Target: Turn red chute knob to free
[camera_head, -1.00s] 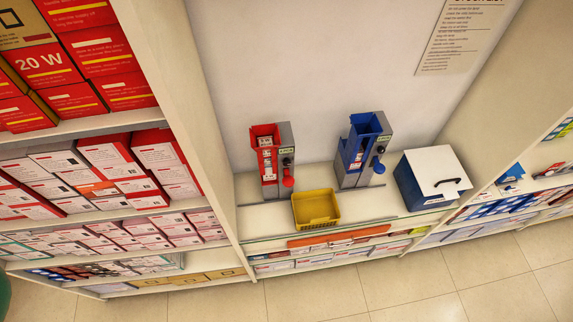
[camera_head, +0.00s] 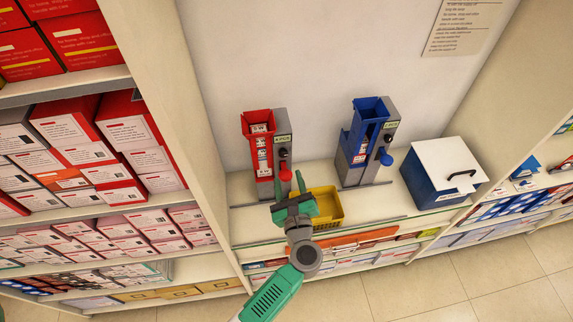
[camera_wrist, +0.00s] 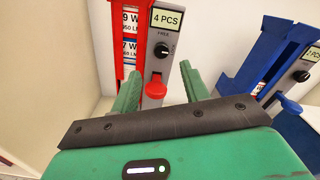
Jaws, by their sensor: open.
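The red chute (camera_head: 257,152) stands upright on the shelf, with a grey panel along its right side. A red rounded part (camera_wrist: 156,87) sticks out below the knob. My green gripper (camera_head: 290,188) is open and empty in front of the chute's lower part. In the wrist view its fingers stand either side of the red part, with the knob just beyond their tips. Contact cannot be told.
A blue chute (camera_head: 366,145) with its own panel stands to the right. A yellow bin (camera_head: 328,206) sits close beside my gripper. A blue box with a white lid (camera_head: 446,160) is further right. A tall shelf of red and white boxes (camera_head: 65,130) borders the left.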

